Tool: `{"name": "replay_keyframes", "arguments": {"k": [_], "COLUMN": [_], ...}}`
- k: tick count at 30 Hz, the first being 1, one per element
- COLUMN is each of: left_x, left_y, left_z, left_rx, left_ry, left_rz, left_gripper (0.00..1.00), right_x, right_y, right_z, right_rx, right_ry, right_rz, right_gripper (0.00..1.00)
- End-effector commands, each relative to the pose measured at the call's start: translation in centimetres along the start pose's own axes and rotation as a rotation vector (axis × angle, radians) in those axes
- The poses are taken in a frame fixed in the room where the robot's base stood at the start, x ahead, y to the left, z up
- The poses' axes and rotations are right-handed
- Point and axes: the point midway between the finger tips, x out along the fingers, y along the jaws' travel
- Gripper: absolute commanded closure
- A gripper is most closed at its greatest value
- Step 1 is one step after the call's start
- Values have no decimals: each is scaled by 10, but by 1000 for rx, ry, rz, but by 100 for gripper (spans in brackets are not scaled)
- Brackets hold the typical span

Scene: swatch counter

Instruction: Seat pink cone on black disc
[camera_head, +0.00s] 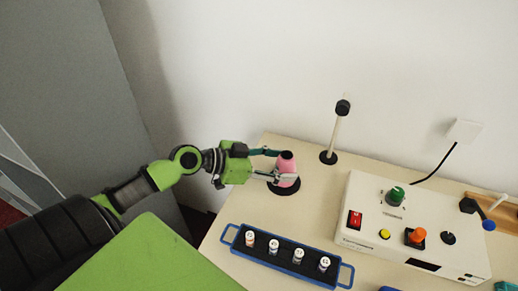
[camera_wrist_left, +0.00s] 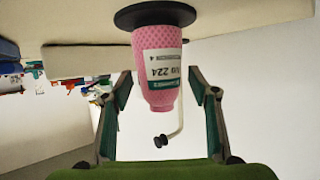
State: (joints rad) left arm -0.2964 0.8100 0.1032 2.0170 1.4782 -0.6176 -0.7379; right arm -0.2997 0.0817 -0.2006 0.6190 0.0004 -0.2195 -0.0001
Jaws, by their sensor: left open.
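The pink cone (camera_head: 288,168) stands upright on the black disc (camera_head: 286,190), near the counter's left end. The wrist view is upside down; there the cone (camera_wrist_left: 160,65), with a printed white label, meets the disc (camera_wrist_left: 157,15) at its wide end and looks roughly centred. My left gripper (camera_head: 278,166) reaches in from the left with its fingers on either side of the cone. In the wrist view the fingers (camera_wrist_left: 160,84) are spread, with gaps beside the cone. My right gripper is out of view.
A blue-handled tray (camera_head: 232,242) with several small vials lies in front of the cone. A thin post (camera_head: 334,135) on a black base stands behind it to the right. A white control box (camera_head: 372,222) with knobs fills the right. A wall closes the back.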

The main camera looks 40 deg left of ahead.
Motion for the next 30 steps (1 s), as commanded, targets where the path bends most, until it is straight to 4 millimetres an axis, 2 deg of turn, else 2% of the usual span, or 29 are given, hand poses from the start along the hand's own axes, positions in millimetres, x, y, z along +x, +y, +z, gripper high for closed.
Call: {"name": "replay_keyframes", "arguments": {"k": [18, 24, 30], "left_x": [-89, -103, -106], "left_y": [0, 0, 0], "left_z": [0, 0, -1], "left_rx": [-2, 0, 2], "left_ry": [0, 0, 0], "left_rz": [1, 0, 1], "left_gripper": [46, 46, 46], "right_x": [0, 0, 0], "right_y": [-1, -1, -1], "right_z": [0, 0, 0], "right_rx": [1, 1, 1], "right_ry": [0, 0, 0], "right_rz": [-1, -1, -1], "right_gripper": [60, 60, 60]}}
